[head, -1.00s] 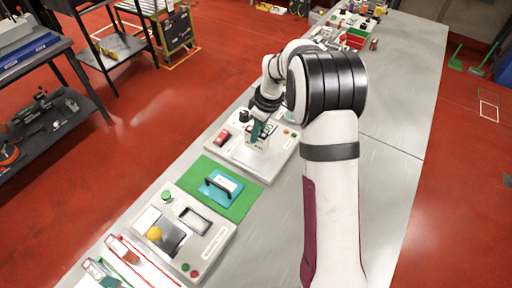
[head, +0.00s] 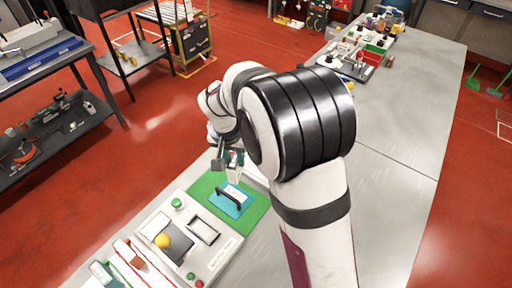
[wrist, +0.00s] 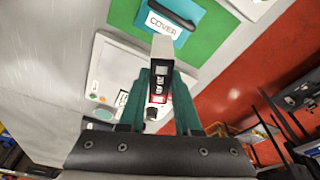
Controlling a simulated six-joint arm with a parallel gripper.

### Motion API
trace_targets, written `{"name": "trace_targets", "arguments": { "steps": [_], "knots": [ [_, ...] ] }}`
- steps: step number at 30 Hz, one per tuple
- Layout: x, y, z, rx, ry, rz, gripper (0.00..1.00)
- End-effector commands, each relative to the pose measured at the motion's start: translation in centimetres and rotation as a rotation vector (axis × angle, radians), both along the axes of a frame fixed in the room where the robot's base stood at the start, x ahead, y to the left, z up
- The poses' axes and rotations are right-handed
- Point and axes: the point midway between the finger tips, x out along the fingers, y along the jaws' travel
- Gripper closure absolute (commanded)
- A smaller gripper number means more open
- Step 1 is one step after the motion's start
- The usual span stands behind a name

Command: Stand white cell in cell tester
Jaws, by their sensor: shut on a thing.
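My gripper (head: 233,158) is shut on a cell (head: 234,174), held above the green mat's far end in the head view. In the wrist view my teal fingers (wrist: 160,100) grip the cell (wrist: 168,58) from both sides. It shows a pale side, a dark label and a red band, and its pale end points towards the cover. The near white panel (head: 222,259) has a yellow knob, a dark sloped plate and a framed window. The far white panel (wrist: 112,68) shows behind my fingers in the wrist view. I cannot read which panel is the cell tester.
A teal cover (head: 237,204) with a black handle lies on the green mat (head: 254,208) between the panels. Red-edged trays (head: 130,254) are at the near left. Several small items (head: 358,60) stand at the table's far end. The table's right side (head: 385,205) is clear.

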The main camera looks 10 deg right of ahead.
Motion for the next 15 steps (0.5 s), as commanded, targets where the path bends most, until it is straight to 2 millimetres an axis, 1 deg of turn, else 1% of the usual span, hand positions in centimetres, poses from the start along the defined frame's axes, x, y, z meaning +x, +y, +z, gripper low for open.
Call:
{"name": "trace_targets", "arguments": {
  "steps": [1, 5, 6, 8, 9, 12, 15],
  "knots": [
    [-0.7, 1.2, 0.2, -0.001, -0.001, -0.117, 1.0],
    [-3.2, 4.2, 0.7, 0.0, -0.002, -0.565, 1.0],
    [-4.1, 5.1, 0.9, 0.001, -0.002, -0.722, 1.0],
    [-5.5, 6.5, 1.3, 0.001, -0.001, -0.964, 1.0],
    [-6.5, 7.3, 1.5, 0.0, -0.001, -1.124, 1.0],
    [-8.7, 8.9, 2.0, 0.001, -0.002, -1.484, 1.0],
    [-10.3, 9.9, 2.4, 0.002, -0.001, -1.749, 1.0]
  ]
}}
